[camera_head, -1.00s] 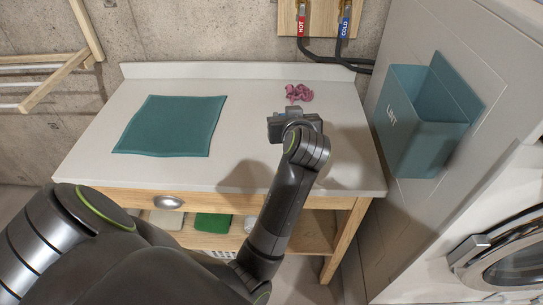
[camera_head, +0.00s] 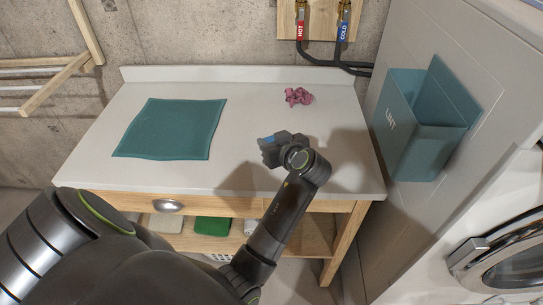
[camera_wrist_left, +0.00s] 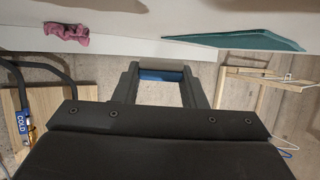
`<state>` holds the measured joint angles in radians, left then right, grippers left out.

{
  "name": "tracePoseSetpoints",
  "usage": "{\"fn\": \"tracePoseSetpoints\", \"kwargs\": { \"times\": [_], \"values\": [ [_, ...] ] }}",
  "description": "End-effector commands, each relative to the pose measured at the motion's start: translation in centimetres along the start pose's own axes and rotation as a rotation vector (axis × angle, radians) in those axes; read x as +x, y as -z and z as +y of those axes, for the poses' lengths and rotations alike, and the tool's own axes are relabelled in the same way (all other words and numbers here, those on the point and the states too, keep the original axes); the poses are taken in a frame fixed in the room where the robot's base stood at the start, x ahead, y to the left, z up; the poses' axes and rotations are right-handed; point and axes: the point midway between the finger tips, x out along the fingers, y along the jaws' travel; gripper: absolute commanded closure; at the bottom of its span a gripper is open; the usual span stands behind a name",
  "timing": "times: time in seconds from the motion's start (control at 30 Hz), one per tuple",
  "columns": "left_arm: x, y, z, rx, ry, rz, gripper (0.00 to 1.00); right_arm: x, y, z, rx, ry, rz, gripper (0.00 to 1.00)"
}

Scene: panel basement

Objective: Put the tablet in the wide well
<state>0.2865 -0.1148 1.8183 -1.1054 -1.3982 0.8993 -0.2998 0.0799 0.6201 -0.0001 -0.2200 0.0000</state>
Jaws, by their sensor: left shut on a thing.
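My left gripper (camera_head: 272,149) is shut on a small blue thing, which I take to be the tablet (camera_head: 267,140). It is held above the right half of the white counter (camera_head: 237,170). In the left wrist view the tablet (camera_wrist_left: 161,75) shows as a blue bar between the two fingertips (camera_wrist_left: 161,72). Most of it is hidden by the fingers in the head view. I cannot make out any wide well in either view. My right gripper is not in view.
A teal mat (camera_head: 172,128) lies on the counter's left half. A crumpled pink cloth (camera_head: 298,96) lies at the back right. A teal lint bin (camera_head: 416,140) hangs on the white side panel at right. A washer door (camera_head: 510,262) shows at lower right. The counter between mat and gripper is clear.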

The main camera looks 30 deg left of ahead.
Motion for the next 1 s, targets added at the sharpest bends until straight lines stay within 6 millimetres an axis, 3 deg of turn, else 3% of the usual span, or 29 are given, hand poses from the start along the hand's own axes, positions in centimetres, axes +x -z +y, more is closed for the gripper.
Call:
{"fn": "tracePoseSetpoints", "kwargs": {
  "times": [0.4,0.87,0.9,1.0],
  "values": [
    [2.0,-4.8,0.0,0.003,0.000,-0.001,0.84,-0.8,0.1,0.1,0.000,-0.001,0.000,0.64],
    [2.4,-5.8,0.0,-0.001,-0.001,0.000,0.84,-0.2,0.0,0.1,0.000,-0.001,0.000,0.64],
    [2.3,-5.6,0.0,-0.001,-0.001,0.000,0.58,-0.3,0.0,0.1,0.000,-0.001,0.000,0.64],
    [2.3,-5.6,0.0,-0.001,-0.001,0.000,0.45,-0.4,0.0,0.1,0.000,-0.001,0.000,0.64]
  ]
}}
